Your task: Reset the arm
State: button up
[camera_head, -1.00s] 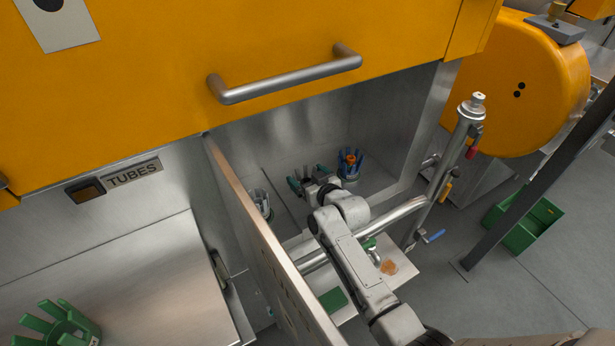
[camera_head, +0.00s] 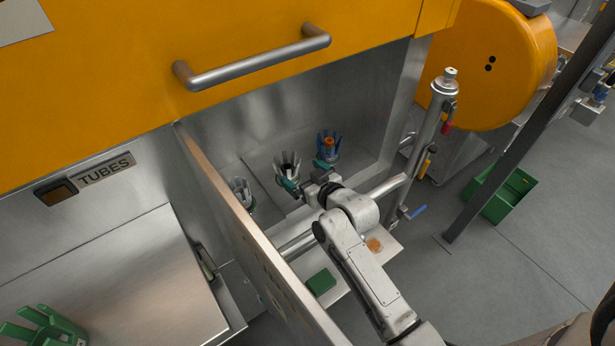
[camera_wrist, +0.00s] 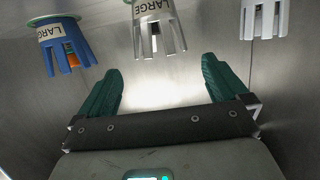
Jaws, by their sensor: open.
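My gripper (camera_head: 305,176) has dark green fingers and is open, with nothing between them. It is inside the steel recess under the orange cover, in front of a grey metallic slotted cup (camera_head: 287,163). In the wrist view my gripper (camera_wrist: 162,68) shows its fingers spread, with the grey cup (camera_wrist: 154,26) ahead of the gap and apart from them. My arm reaches in from the lower right, past the open door panel.
A blue cup (camera_head: 335,152) holding something orange stands right of the grey cup; a paler cup (camera_head: 240,192) stands left. The door panel (camera_head: 240,225) is close left of my arm. A bent steel pipe (camera_head: 432,130) rises right. A green bin (camera_head: 490,200) stands on the floor.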

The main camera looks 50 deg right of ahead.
jog(key=shift+v, duration=1)
jog(key=s+a+f+n+g+y, duration=0.1)
jog(key=s+a+f+g+y, duration=0.15)
jog(key=s+a+g, duration=0.45)
jog(key=s+a+f+n+g+y, duration=0.2)
jog(key=s+a+f, duration=0.1)
jog(key=s+a, duration=0.4)
jog(key=s+r+g, duration=0.1)
jog(key=s+g, duration=0.3)
jog(key=s, duration=0.6)
jog(key=shift+s+a+h, duration=0.25)
jog(key=shift+s+h, duration=0.1)
